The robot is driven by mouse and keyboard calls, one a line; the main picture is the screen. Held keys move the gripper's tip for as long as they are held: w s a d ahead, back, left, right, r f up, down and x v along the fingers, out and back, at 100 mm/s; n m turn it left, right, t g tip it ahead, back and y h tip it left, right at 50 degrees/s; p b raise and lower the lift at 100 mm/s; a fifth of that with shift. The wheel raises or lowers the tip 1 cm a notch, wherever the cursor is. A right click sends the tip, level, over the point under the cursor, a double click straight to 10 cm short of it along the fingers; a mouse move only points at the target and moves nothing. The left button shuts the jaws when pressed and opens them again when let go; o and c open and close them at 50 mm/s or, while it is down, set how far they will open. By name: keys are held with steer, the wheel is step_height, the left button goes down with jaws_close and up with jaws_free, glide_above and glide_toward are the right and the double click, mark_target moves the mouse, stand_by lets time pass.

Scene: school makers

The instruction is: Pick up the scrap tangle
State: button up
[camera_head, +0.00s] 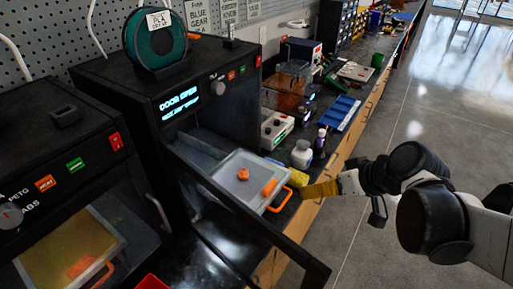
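No piece is clearly recognisable as the scrap tangle. A small orange lump (243,174) lies on a pale, translucent plate or tray (236,160) with an orange handle, and a longer orange piece (269,187) lies near its right side. The tray sticks out of the middle black machine, whose door is open. My arm comes in from the right, and my gripper (345,184) is right of the tray, apart from both orange pieces. A yellow banded part shows at its end; its fingers are not clear.
The open door's dark frame (240,211) slants across the front. A blue tray (340,113) lies farther back. The floor at right is clear.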

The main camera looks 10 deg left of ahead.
mark_target(244, 170)
steer(key=w+a+n+y, duration=0.1)
steer(key=a, duration=0.1)
steer(key=w+a+n+y+p, duration=0.1)
steer(key=w+a+n, duration=0.1)
steer(key=a, duration=0.1)
steer(key=w+a+f+n+g+y+p, duration=0.1)
steer(key=w+a+y, duration=0.1)
steer(key=shift+w+a+n, duration=0.15)
steer(key=shift+a+n, duration=0.05)
steer(key=shift+n, duration=0.1)
steer(key=a+n+y, duration=0.1)
steer(key=w+a+f+n+y+p, duration=0.1)
steer(key=a+n+g+p, duration=0.1)
steer(key=a, duration=0.1)
steer(key=shift+w+f+y, duration=0.15)
steer(key=shift+f+y, duration=0.05)
steer(key=shift+y, duration=0.2)
steer(key=shift+a+f+n, duration=0.15)
steer(key=shift+n, duration=0.35)
steer(key=shift+a+f+y, duration=0.15)
steer(key=shift+a+y, duration=0.15)
steer(key=shift+y, duration=0.1)
steer(key=b+x, duration=0.1)
steer(key=x, duration=0.4)
steer(key=shift+f, duration=0.1)
steer(key=shift+b+x, duration=1.4)
steer(key=shift+x, duration=1.35)
steer(key=shift+w+d, duration=0.1)
steer(key=shift+d, duration=0.05)
steer(key=c, duration=0.8)
